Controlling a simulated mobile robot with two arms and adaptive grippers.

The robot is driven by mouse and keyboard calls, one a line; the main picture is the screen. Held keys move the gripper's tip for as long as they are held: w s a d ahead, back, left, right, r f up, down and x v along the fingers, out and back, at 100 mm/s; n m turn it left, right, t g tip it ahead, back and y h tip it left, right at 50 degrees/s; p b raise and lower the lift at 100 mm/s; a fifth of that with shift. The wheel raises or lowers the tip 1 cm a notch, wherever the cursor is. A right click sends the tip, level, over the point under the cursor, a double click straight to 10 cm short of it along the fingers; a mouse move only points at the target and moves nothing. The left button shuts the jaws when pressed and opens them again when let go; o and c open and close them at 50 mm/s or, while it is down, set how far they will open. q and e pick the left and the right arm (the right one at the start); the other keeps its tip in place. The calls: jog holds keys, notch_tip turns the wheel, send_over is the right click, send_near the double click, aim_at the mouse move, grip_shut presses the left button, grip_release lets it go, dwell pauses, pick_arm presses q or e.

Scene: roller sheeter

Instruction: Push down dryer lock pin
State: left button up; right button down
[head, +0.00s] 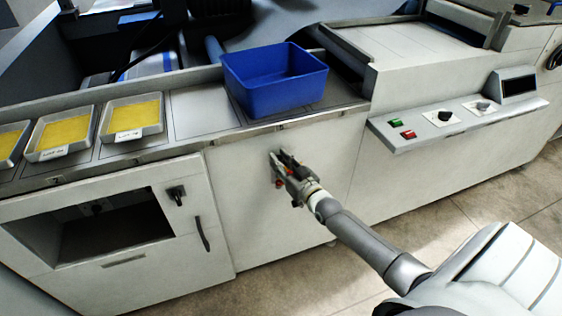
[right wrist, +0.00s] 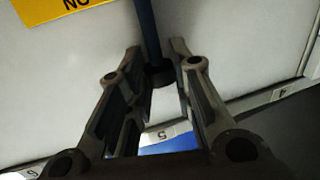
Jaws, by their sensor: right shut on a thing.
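My right gripper (head: 280,158) is in front of the white cabinet panel (head: 248,215), below the blue bin. In the right wrist view a dark blue rod (right wrist: 149,28) with a black collar lies between its fingers (right wrist: 155,55), and the gripper is shut on it. The rod's far end runs out of the picture. A small dark latch with a knob (head: 176,193), which may be the dryer lock pin, sits on the cabinet front to the left, apart from the gripper. Its exact pin position is too small to tell. My left gripper is not in view.
A blue bin (head: 262,82) stands on the counter above my gripper. Several metal trays of yellow material, such as this one (head: 131,130), are at left. An open compartment (head: 108,230) and a dark handle (head: 203,234) are below. A control panel (head: 455,118) juts out at right.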

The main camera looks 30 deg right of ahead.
notch_tip(320, 180, down, 6)
jog(key=b, duration=0.4)
jog(key=shift+r, duration=0.2)
jog(key=c, duration=1.3)
grip_release()
jog(key=shift+o, duration=0.2)
jog(key=shift+s, duration=0.15)
jog(key=s, duration=1.1)
jog(key=shift+s, duration=0.4)
jog(key=shift+a, duration=0.1)
